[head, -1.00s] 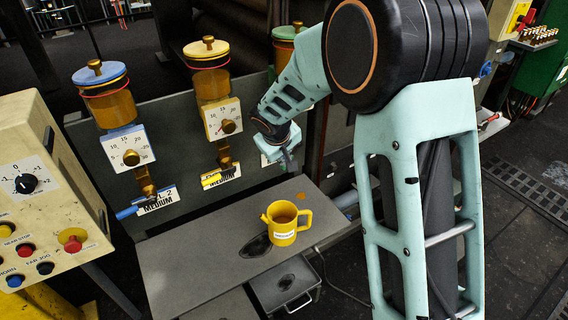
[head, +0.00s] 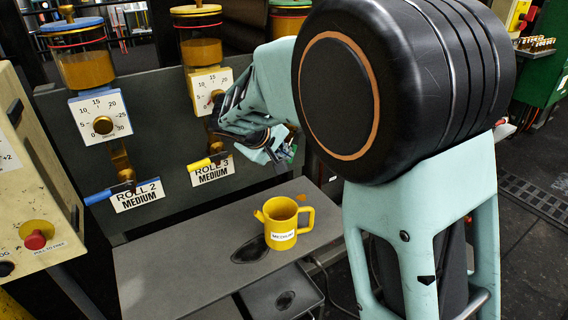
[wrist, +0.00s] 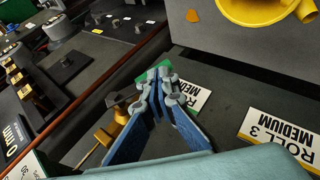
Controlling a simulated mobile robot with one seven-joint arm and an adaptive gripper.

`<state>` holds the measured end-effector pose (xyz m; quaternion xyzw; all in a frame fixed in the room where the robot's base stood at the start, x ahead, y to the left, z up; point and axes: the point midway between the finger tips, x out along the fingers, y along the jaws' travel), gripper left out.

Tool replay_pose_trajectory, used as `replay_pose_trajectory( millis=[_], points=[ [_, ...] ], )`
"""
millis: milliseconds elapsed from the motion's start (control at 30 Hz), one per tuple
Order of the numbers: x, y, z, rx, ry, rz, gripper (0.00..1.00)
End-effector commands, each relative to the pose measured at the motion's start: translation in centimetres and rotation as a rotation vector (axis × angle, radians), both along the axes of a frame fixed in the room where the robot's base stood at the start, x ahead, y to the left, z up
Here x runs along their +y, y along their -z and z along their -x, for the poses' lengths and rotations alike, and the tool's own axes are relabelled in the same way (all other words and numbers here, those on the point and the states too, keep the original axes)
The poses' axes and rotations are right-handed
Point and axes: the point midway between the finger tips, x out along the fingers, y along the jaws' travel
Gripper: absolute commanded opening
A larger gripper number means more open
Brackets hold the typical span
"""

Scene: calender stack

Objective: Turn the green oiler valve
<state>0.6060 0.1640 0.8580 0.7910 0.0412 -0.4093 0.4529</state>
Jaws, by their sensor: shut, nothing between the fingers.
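The green oiler (head: 290,18), an amber jar with a green lid, stands at the right of the row in the head view, mostly hidden by my arm. In the wrist view its green valve handle (wrist: 152,73) shows just beyond my fingertips, with brass fittings (wrist: 112,125) to the left. My gripper (wrist: 163,88) is shut and empty, its blue-padded fingers meeting at the tips. The tips overlap the handle in the picture; I cannot tell whether they touch it. In the head view my gripper (head: 284,155) is low in front of the panel, its fingertips unclear.
The blue oiler (head: 85,65) and yellow oiler (head: 200,50) stand to the left, with blue (head: 98,198) and yellow (head: 200,164) valve handles. A yellow mug (head: 281,222) sits on the grey shelf (head: 170,285) below. A control box (head: 30,190) is at the left edge.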

Motion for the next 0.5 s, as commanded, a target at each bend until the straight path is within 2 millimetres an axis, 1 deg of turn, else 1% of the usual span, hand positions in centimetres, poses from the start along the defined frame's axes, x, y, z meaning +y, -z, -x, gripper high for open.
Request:
replay_pose_trajectory(
  millis=[33, 500],
  points=[
    [-0.21, 0.52, -0.15, -0.002, 0.003, -0.004, 0.00],
    [-1.08, 1.46, -0.68, 0.001, 0.003, -0.005, 0.00]
  ],
)
